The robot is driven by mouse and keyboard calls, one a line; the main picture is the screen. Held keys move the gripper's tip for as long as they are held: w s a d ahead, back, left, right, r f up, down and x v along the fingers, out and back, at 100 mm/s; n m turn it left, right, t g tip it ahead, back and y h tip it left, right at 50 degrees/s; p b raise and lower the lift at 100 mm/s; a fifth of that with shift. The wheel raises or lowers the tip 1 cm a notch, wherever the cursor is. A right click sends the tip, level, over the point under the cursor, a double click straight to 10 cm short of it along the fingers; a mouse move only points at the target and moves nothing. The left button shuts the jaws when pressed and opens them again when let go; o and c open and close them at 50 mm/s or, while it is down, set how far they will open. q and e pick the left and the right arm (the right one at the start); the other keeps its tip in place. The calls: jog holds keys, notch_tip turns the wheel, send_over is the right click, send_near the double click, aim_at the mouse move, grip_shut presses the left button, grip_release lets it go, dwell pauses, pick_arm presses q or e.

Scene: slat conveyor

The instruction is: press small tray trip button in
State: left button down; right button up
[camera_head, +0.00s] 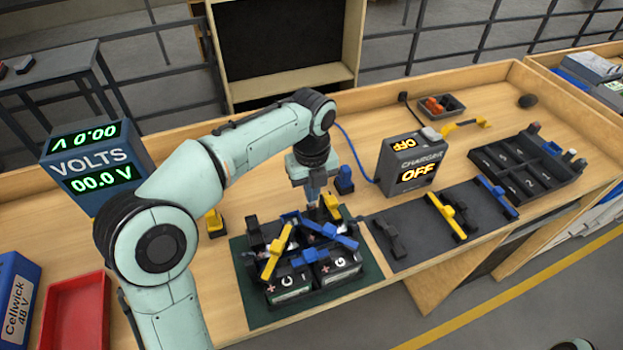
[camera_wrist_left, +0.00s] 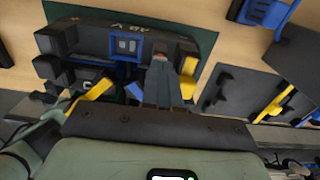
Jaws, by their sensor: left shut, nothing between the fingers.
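A small dark tray (camera_head: 456,112) with orange-red pieces (camera_head: 435,105) in it stands at the back of the bench. I cannot make out a trip button on it. My left gripper (camera_head: 312,207) is shut and empty, pointing down at the back of the battery group on the green mat (camera_head: 262,317). In the left wrist view its closed fingers (camera_wrist_left: 162,72) reach over a dark battery block (camera_wrist_left: 88,38) with a blue part (camera_wrist_left: 126,46). A small reddish spot (camera_wrist_left: 188,49) shows beside the fingertips. I cannot tell whether they touch anything. My right gripper is out of view.
Batteries with blue and yellow clamps (camera_head: 333,236) crowd the mat. A charger reading OFF (camera_head: 408,160) stands to the right, with a blue cable behind. A voltmeter (camera_head: 95,165) and red tray (camera_head: 75,318) are left.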

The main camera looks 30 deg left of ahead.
pick_arm(q)
jog(key=shift+f, duration=0.35)
